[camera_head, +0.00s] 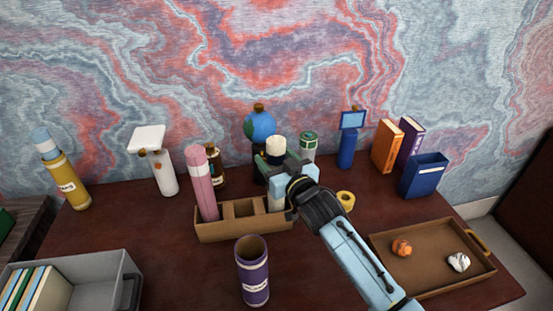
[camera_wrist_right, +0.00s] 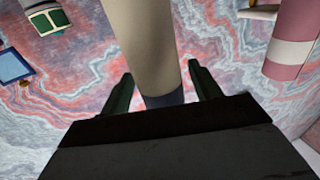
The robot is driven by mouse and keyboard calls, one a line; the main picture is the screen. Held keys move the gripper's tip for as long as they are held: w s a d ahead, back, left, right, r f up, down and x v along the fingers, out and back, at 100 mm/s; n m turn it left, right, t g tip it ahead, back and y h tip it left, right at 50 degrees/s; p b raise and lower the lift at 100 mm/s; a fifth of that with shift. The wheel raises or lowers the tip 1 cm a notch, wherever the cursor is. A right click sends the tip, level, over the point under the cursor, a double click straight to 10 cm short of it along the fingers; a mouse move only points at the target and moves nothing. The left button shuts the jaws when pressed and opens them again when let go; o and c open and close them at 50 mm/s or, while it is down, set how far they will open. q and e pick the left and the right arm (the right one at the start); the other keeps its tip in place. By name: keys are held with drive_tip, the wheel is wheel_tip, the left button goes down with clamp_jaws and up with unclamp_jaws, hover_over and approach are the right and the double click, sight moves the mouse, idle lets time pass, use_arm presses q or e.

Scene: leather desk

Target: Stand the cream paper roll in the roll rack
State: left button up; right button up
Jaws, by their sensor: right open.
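The cream paper roll (camera_head: 275,145) stands roughly upright at the right end of the roll rack (camera_head: 222,231). Its lower part seems to go into the right compartment, but my gripper and wrist hide much of it. My right gripper (camera_head: 280,165) is open, with its fingers on either side of the roll. In the right wrist view the cream roll (camera_wrist_right: 148,45) passes between the two fingers (camera_wrist_right: 162,88). A pink roll (camera_head: 202,180) stands in the rack's left compartment, and the middle compartment looks empty. My left gripper is out of view.
A purple tube (camera_head: 252,272) stands in front of the rack. A globe (camera_head: 259,126) and a green-topped can (camera_head: 308,146) stand behind. A brown tray (camera_head: 430,279) is at right, a grey bin (camera_head: 118,270) at front left. Yellow tape (camera_head: 346,200) lies near my right arm.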

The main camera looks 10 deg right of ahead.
drive_tip(key=shift+r, duration=0.15)
drive_tip(key=v, duration=1.2)
drive_tip(key=shift+p, duration=0.3)
